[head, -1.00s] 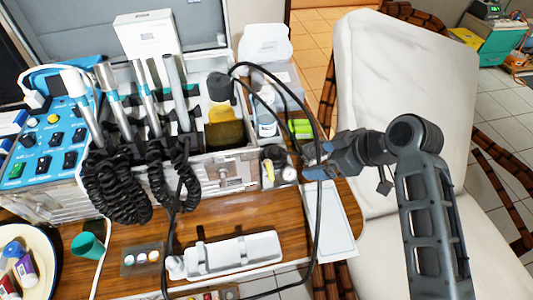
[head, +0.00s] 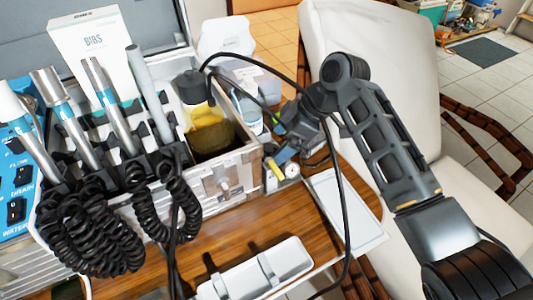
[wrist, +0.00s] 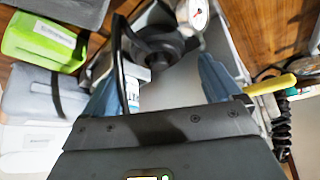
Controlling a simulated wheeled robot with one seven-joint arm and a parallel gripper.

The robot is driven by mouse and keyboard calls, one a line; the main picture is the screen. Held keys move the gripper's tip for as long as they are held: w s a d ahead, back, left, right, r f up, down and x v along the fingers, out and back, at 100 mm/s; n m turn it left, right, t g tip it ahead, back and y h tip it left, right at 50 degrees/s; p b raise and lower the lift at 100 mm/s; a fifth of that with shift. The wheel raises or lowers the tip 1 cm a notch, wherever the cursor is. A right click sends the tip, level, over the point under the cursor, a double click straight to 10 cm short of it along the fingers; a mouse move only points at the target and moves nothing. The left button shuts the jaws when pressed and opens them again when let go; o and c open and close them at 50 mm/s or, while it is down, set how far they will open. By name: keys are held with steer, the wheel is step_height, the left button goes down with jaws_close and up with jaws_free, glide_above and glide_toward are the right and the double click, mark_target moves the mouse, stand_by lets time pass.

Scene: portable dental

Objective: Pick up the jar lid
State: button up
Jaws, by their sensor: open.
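No part is clearly readable as a separate jar lid. A dark round cap-like piece (wrist: 160,42) lies beyond my fingers in the wrist view and may be the lid; I cannot tell. A jar with amber contents (head: 210,138) and a black top (head: 193,87) stands in the metal case in the head view. My gripper (head: 279,150) is at the case's right side, low beside the small gauge (head: 291,171). In the wrist view my gripper (wrist: 158,80) has its two blue-grey fingers apart, with nothing held between them. The arm partly hides this spot in the head view.
A white bottle (wrist: 132,92) is close by the left finger. A yellow-handled item (wrist: 270,85) is beside the right finger. A green pack (wrist: 40,42) lies left. A black cable (head: 340,200) loops past my gripper. A pale tray (head: 345,215) lies on the wooden top.

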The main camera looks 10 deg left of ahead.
mark_target(272, 148)
steer(key=x, duration=0.4)
steer(key=shift+w+a+f, duration=0.1)
steer(key=shift+a+f, duration=0.05)
steer(key=c, duration=0.8)
step_height(272, 148, up, 18)
stand_by(0.5)
